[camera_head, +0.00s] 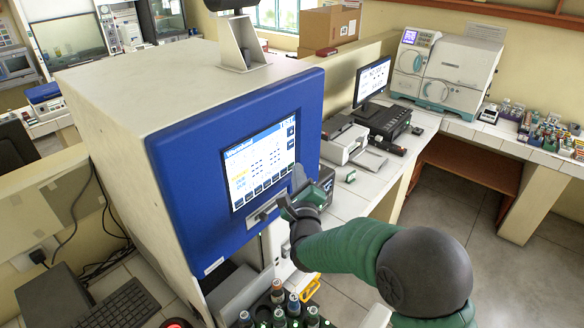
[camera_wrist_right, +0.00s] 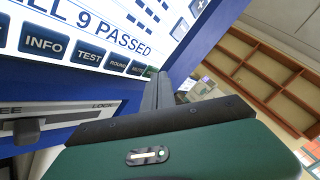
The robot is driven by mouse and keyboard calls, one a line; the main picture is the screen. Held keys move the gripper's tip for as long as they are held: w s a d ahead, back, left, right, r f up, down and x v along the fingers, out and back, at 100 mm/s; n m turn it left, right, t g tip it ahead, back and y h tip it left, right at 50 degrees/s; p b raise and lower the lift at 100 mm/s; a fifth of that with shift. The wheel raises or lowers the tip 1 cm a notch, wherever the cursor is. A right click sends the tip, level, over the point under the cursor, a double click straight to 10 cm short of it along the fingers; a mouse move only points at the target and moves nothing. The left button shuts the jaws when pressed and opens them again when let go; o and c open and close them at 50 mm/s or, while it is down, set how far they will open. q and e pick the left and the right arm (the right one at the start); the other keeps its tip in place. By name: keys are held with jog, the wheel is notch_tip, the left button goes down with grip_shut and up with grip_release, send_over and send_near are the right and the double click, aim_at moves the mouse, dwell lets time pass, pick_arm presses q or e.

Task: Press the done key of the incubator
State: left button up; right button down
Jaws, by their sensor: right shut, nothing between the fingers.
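The incubator (camera_head: 170,90) is a large beige box with a blue front. Its lit screen (camera_head: 258,165) also fills the top left of the right wrist view (camera_wrist_right: 110,22). A row of dark keys runs along the screen's bottom, among them INFO (camera_wrist_right: 43,44) and TEST (camera_wrist_right: 89,57). A greenish key (camera_wrist_right: 152,71) ends the row on the right, partly hidden by my fingers; its label is unreadable. My right gripper (camera_head: 298,180) is shut and empty, its tips at the screen's lower right corner. It also shows in the right wrist view (camera_wrist_right: 163,82). I cannot tell whether it touches.
A lever (camera_wrist_right: 30,128) by the word LOCK sits below the screen. Several capped bottles (camera_head: 278,293) stand below the incubator front. A printer (camera_head: 345,140) and monitor (camera_head: 372,80) stand on the bench to the right. A keyboard (camera_head: 118,303) lies lower left.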

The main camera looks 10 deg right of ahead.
jog(key=shift+s+d+f+b, duration=0.1)
jog(key=shift+s+d+b, duration=0.35)
jog(key=shift+b, duration=0.15)
jog(key=shift+s, duration=0.1)
jog(key=s+d+b, duration=0.1)
jog(key=s, duration=0.1)
jog(key=s+d+b, duration=0.1)
jog(key=s+d, duration=0.1)
dwell(0.5)
